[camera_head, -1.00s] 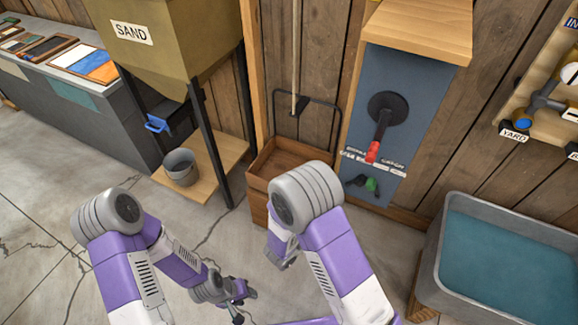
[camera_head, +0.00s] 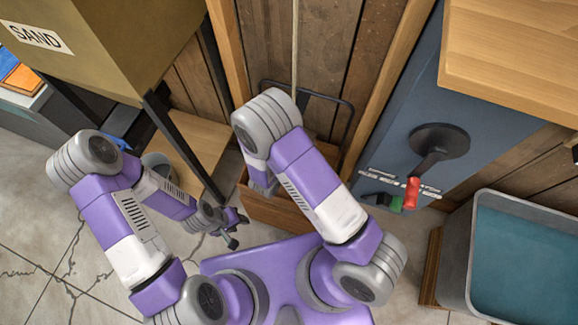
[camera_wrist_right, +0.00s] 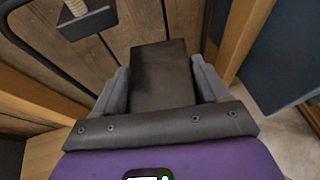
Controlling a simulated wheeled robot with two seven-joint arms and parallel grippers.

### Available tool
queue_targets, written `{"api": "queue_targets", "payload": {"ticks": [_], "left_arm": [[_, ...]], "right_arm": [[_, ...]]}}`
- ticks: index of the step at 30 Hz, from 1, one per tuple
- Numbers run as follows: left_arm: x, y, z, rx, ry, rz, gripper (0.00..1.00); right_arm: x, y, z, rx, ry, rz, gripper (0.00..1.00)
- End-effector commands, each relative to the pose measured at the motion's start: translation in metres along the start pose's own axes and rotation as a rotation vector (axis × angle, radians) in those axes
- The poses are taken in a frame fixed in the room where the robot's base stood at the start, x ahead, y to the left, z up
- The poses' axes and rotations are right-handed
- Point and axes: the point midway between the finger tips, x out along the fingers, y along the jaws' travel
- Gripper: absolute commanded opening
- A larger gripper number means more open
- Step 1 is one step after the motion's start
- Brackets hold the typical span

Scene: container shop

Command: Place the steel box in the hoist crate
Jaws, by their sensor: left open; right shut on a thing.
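The steel box (camera_wrist_right: 162,85) is a dark grey block between the fingers of my right gripper (camera_wrist_right: 160,66) in the right wrist view. That gripper is shut on it. In the head view my right arm hides the box. The hoist crate (camera_head: 286,212) is a wooden box with a thin dark metal bail, standing against the plank wall below a rope. My right arm is in front of it and hides part of it. I cannot tell the box's height over the crate. My left gripper (camera_head: 236,228) is open and empty, to the left of the crate.
A sand hopper (camera_head: 100,45) on dark legs with a wooden shelf (camera_head: 190,140) stands left of the crate. A blue panel (camera_head: 405,125) with a red-handled lever (camera_head: 412,190) is to the right. A water trough (camera_head: 480,215) stands at the far right.

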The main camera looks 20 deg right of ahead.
Motion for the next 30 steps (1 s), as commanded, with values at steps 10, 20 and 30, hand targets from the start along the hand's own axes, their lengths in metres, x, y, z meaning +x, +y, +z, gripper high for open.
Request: {"api": "queue_targets", "payload": {"ticks": [10,20,30], "left_arm": [[0.035,-0.013,-0.001,-0.001,-0.001,0.000,0.43],[0.056,-0.021,-0.002,0.000,-0.001,0.000,0.43],[0.069,-0.026,-0.003,0.000,0.000,0.000,0.43]], "right_arm": [[0.028,0.031,-0.100,-0.078,0.005,0.178,0.00],[0.049,0.033,-0.153,-0.081,0.007,0.190,0.00],[0.061,0.032,-0.183,-0.080,0.007,0.188,0.00]]}}
